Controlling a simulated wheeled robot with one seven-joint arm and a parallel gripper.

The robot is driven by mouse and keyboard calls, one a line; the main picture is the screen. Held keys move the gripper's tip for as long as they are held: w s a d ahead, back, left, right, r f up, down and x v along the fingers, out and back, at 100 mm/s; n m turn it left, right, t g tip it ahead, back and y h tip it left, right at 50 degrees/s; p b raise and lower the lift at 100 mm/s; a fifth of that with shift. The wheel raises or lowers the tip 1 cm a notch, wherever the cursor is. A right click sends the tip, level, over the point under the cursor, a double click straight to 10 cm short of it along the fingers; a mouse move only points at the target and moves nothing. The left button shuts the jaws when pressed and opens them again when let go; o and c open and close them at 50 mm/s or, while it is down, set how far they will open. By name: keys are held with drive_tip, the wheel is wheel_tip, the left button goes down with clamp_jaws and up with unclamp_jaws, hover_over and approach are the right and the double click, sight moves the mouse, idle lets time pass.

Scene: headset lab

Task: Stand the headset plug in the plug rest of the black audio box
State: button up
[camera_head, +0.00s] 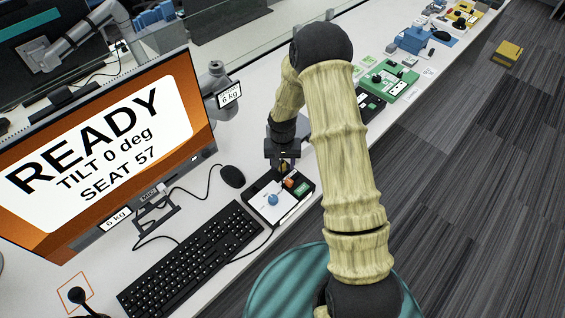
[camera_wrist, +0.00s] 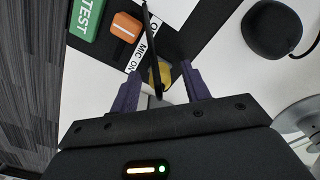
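The black audio box (camera_head: 303,205) lies on the white desk in the head view, with a blue knob, an orange switch and a green label on top. My gripper (camera_head: 283,166) is low over its far end. In the wrist view my gripper (camera_wrist: 163,82) has its two purple fingers apart. A small yellow piece (camera_wrist: 165,73), perhaps part of the plug or its rest, shows between them, with gaps on both sides. A thin black rod or cable (camera_wrist: 151,40) runs down in front of it. I cannot make out the plug and the rest separately.
An orange switch (camera_wrist: 126,27) and a green TEST label (camera_wrist: 87,17) lie near the fingers. A black mouse (camera_head: 232,176) and keyboard (camera_head: 190,262) are left of the box. A monitor (camera_head: 110,150) stands behind them. Green gear (camera_head: 388,80) is farther along the desk.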

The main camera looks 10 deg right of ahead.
sight(283, 162)
wheel_tip(283, 162, up, 17)
drive_tip(key=b, duration=0.1)
drive_tip(key=shift+r, duration=0.2)
idle(0.6)
idle(0.7)
drive_tip(key=s+d+r+n+t+p, duration=0.1)
drive_tip(key=s+r, duration=0.2)
drive_tip(key=s, duration=0.6)
drive_tip(key=s+d+r+n+t, duration=0.1)
drive_tip(key=s+d+r, duration=0.1)
drive_tip(key=s, duration=0.7)
drive_tip(key=shift+d+r+t+p, duration=0.2)
drive_tip(key=shift+r+t+p, duration=0.15)
drive_tip(key=shift+r, duration=0.15)
